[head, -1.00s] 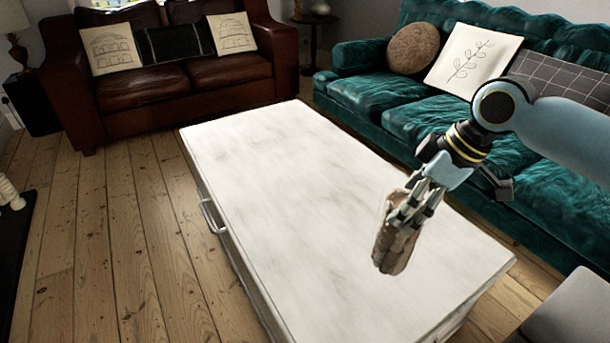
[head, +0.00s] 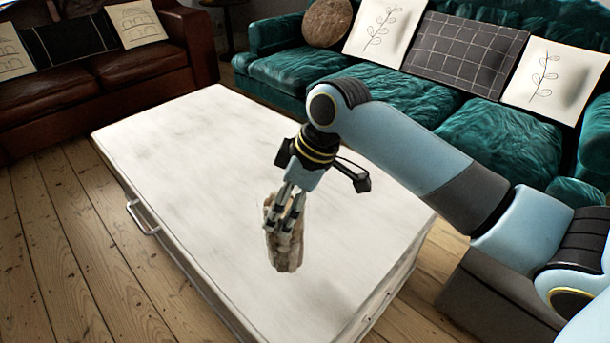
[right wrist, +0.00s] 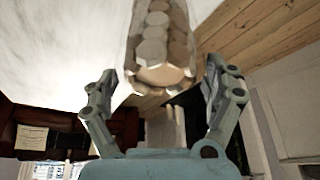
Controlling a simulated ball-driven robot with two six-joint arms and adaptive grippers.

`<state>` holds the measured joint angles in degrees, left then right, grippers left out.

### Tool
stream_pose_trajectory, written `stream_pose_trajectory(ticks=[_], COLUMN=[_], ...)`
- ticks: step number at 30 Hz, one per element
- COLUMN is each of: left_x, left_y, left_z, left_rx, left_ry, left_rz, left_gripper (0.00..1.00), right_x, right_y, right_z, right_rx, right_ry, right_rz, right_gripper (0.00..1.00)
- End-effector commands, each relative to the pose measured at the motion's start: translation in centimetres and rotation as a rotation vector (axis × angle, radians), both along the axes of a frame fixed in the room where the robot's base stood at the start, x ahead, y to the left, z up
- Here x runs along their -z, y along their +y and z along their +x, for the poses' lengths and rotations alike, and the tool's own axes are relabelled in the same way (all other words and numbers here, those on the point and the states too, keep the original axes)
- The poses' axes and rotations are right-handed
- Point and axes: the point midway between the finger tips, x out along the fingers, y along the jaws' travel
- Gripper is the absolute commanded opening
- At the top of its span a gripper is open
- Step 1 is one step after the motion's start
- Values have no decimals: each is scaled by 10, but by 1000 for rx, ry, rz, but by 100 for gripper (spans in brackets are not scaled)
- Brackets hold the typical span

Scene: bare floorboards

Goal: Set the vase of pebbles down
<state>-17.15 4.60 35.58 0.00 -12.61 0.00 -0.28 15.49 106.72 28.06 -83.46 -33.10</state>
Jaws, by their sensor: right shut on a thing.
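The vase of pebbles (head: 285,247) is a clear vessel filled with tan and brown stones. In the head view it is upright, in front of the white coffee table's top (head: 210,160); I cannot tell whether its base touches the table. My right gripper (head: 284,215) is shut on the vase's upper part from above. In the right wrist view the vase (right wrist: 160,50) is between the two fingers (right wrist: 160,85), with pebbles showing through its wall. My left gripper is not in view.
The table top around the vase is bare. A teal sofa (head: 400,105) with cushions stands behind it at the right, and a brown leather sofa (head: 130,75) stands at the back left. A metal handle (head: 142,218) sticks out from the table's left side. Floorboards (head: 60,240) lie clear at the left.

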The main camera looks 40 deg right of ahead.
Motion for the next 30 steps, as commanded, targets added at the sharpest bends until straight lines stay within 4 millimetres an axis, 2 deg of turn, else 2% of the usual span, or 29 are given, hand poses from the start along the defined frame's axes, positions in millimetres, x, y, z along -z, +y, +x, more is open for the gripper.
stream_pose_trajectory(ticks=[7,15,21,22,25,30], left_x=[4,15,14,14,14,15], left_y=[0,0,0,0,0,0], left_z=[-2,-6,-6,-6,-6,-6], left_rx=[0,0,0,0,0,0], left_ry=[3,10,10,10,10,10], left_rz=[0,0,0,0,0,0], left_gripper=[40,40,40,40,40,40], right_x=[8,41,41,43,43,43], right_y=[6,6,6,5,5,5], right_z=[4,3,3,1,1,1], right_rx=[-1,0,-1,0,0,0], right_ry=[-6,-5,-6,2,2,1], right_rz=[0,1,0,-1,-1,-1], right_gripper=[30,30,30,89,100,100])
